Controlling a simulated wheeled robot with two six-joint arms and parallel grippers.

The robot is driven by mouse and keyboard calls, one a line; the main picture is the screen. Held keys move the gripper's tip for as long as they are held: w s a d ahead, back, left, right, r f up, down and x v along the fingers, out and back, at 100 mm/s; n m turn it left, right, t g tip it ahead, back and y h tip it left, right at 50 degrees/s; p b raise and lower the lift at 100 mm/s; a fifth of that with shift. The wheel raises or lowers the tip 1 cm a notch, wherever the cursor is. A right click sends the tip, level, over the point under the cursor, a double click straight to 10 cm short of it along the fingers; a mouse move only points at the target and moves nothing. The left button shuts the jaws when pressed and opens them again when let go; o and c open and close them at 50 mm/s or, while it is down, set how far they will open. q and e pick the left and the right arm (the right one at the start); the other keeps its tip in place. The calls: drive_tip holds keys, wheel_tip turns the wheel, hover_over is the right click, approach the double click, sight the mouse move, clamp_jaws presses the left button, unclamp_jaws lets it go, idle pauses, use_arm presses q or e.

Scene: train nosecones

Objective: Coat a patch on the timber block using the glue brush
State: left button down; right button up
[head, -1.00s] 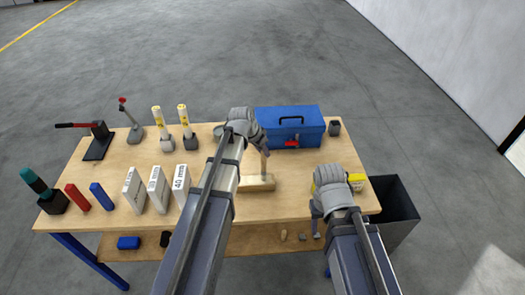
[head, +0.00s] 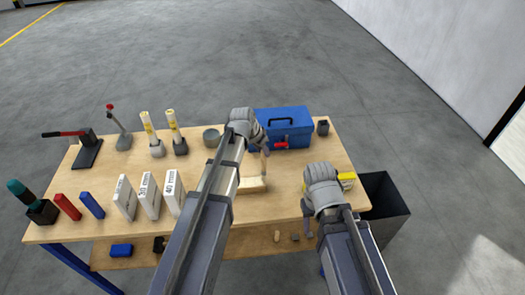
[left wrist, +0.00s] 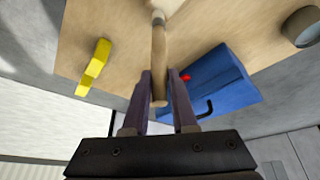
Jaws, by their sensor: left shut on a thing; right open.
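The timber block (head: 252,185) is a pale wooden piece lying on the workbench, partly hidden by my left arm. My left gripper (head: 263,144) is above it, shut on the handle of the glue brush (head: 264,166). The brush points down at the block; in the left wrist view the wooden handle (left wrist: 159,50) runs between my left fingers (left wrist: 160,85). Its tip is at the pale block at the top edge, and I cannot tell whether they touch. My right gripper (head: 307,208) is open and empty over the bench's right front.
A blue toolbox (head: 284,132) stands behind the block. A grey round pot (head: 211,138) is behind left. A yellow item (head: 346,180) lies near my right gripper. White size blocks (head: 149,195) stand at left. A dark bin (head: 384,205) is right of the bench.

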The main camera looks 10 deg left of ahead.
use_arm(q)
drive_tip(key=shift+r+p, duration=2.15)
drive_tip(key=shift+r, duration=0.35)
wheel_tip(320, 180, up, 3)
drive_tip(key=p, duration=0.3)
drive_tip(key=shift+r, duration=0.1)
drive_tip(key=shift+s, duration=0.1)
